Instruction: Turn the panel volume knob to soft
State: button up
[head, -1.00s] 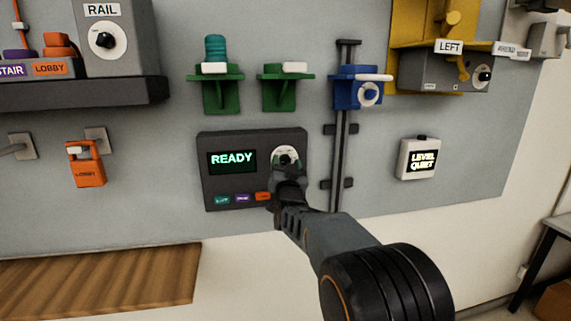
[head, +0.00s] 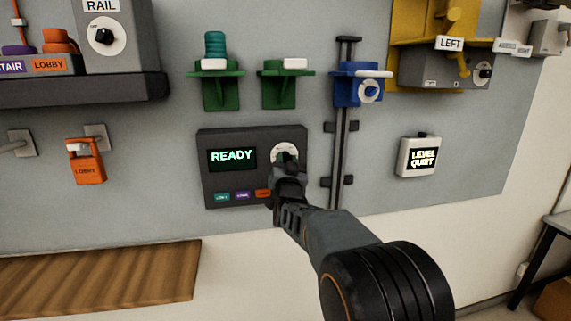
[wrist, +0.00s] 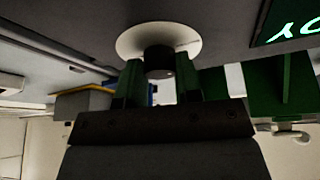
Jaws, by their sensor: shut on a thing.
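The dark wall panel (head: 252,187) has a lit screen (head: 232,158) reading READY and a round white dial plate (head: 290,148) at its upper right. The black volume knob (wrist: 159,60) stands out from the middle of the white plate in the wrist view. My gripper (head: 287,163) is at the dial in the head view and hides most of the knob. In the wrist view, the green fingers of my gripper (wrist: 160,77) are on either side of the knob, shut on it. I cannot read the knob's pointer or marks.
Colored buttons (head: 241,196) line the panel's lower edge, partly behind my arm. A vertical rail (head: 340,150) with a blue block (head: 352,92) stands just right of the panel. Green brackets (head: 222,92) are above.

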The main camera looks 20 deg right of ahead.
jog(key=shift+a+f+m+g+h+b, duration=0.15)
jog(key=shift+m+g+h+b, duration=0.3)
jog(key=shift+m+b, duration=0.7)
jog(key=m+g+h+b, duration=0.1)
jog(key=m, duration=0.2)
jog(key=shift+m, duration=0.35)
jog(key=m+g, duration=0.1)
jog(key=m, duration=0.1)
jog(key=m+g+h, duration=0.1)
jog(key=m, duration=0.1)
jog(key=shift+r+p, duration=0.4)
jog(key=shift+a+m+g+p, duration=0.1)
jog(key=shift+m+g+p, duration=0.65)
jog(key=shift+m, duration=1.25)
jog(key=o, duration=0.9)
jog(key=shift+o, duration=0.2)
jog(key=b+v, duration=0.1)
jog(key=v, duration=1.2)
jog(key=shift+s+a+b, duration=0.25)
jog(key=shift+b, duration=0.1)
